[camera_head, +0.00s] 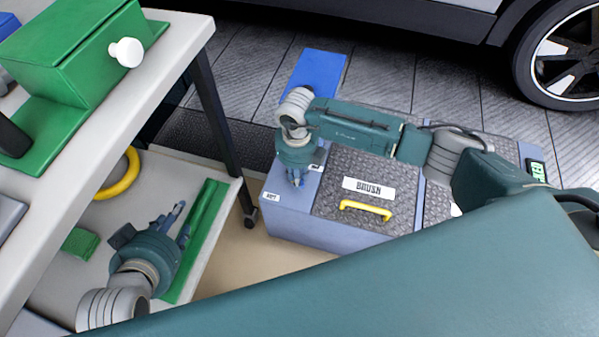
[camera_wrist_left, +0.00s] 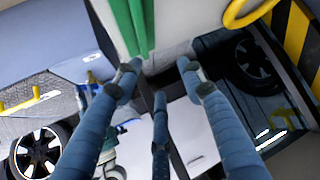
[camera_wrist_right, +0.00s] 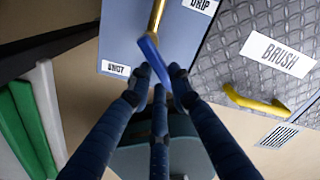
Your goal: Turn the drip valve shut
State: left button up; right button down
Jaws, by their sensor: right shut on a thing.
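The drip valve shows in the right wrist view as a brass-coloured stem with a blue lever (camera_wrist_right: 152,56) on the face of a blue-grey cabinet, beside a label reading DRIP (camera_wrist_right: 201,5). A second small label (camera_wrist_right: 115,69) sits lower left and is hard to read. My right gripper (camera_wrist_right: 158,82) is shut on the blue lever, its fingers around the lever's end. In the head view my right gripper (camera_head: 296,180) points down at the cabinet's left end, and the arm hides the valve. My left gripper (camera_head: 180,222) is open and empty above the cart's lower shelf; its spread fingers fill the left wrist view (camera_wrist_left: 160,85).
The cabinet (camera_head: 290,225) has a BRUSH lid (camera_head: 338,207) with a yellow handle (camera_head: 365,210). A blue block (camera_head: 322,66) lies behind it. The cart at left holds a green box (camera_head: 70,60), and below it a yellow ring (camera_head: 121,174). A car stands at the back.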

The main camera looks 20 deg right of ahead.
jog(key=m+p, duration=0.1)
jog(key=m, duration=0.1)
jog(key=a+m+p, duration=0.1)
jog(key=shift+w+a+r+m, duration=0.1)
jog(key=shift+a+r+m, duration=0.1)
jog(key=shift+m, duration=0.2)
jog(key=shift+a+m+p, duration=0.15)
jog(key=shift+m+p, duration=0.15)
jog(key=shift+m, duration=0.1)
jog(key=m, duration=0.1)
jog(key=a+m+p, duration=0.1)
jog(key=m, duration=0.1)
jog(key=shift+w, duration=0.3)
pick_arm(q)
jog(key=shift+s+a+f+g+y+p, duration=0.25)
jog(key=shift+s+a+f+g, duration=0.4)
jog(key=shift+s+f+g, duration=0.9)
jog(key=shift+s+a+f+g+y+p, duration=0.25)
jog(key=shift+s+a+f+g, duration=0.5)
jog(key=shift+s, duration=1.55)
jog(key=shift+s+a+f+g+y+p, duration=0.1)
jog(key=shift+s+a+f+g+y, duration=0.4)
jog(key=shift+s+f, duration=1.15)
pick_arm(e)
jog(key=shift+w+a+f+m, duration=0.15)
jog(key=shift+w+m, duration=0.1)
jog(key=shift+m, duration=0.65)
pick_arm(q)
jog(key=shift+s+r+g, duration=0.3)
